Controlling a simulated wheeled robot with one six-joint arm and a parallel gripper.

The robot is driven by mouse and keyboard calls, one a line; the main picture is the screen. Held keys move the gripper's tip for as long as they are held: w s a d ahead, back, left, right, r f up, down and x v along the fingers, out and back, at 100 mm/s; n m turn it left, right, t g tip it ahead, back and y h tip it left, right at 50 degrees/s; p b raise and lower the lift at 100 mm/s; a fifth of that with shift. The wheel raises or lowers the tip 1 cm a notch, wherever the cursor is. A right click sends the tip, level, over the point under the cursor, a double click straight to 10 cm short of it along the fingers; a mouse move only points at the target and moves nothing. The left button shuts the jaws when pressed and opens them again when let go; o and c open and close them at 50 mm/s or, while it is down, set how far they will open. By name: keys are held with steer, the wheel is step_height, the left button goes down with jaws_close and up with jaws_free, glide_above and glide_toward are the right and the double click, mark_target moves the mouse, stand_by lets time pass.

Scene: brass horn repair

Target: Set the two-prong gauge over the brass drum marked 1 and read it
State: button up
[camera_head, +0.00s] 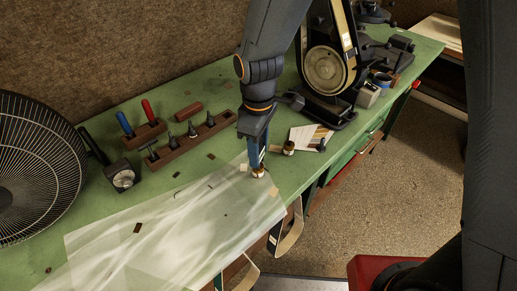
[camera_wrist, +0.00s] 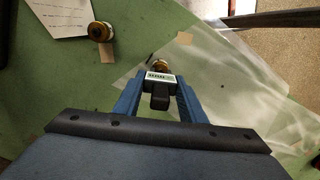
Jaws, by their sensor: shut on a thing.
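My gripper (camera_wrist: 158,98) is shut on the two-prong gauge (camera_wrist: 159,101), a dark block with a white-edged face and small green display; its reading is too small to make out. In the head view my gripper (camera_head: 256,160) points down over the green bench. A brass drum (camera_wrist: 160,65) shows just beyond the gauge, partly hidden by it; in the head view this drum (camera_head: 258,172) is right at the fingertips. I cannot tell whether the prongs straddle or touch it. A second brass drum (camera_wrist: 100,32) stands apart on a tan tag. No number is legible on either drum.
A clear plastic sheet (camera_head: 150,235) covers the bench front. A white card (camera_head: 310,138) lies right of my gripper. A wooden tool rack (camera_head: 190,137), a dial gauge (camera_head: 122,176) and a fan (camera_head: 30,170) stand left; a belt machine (camera_head: 327,70) stands behind.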

steer(key=shift+f+b, duration=0.3)
steer(key=shift+f, duration=0.25)
steer(key=shift+r, duration=0.1)
stand_by(1.0)
steer(key=shift+r+p, duration=2.1)
steer(key=shift+r, duration=0.35)
steer(key=shift+s, duration=0.1)
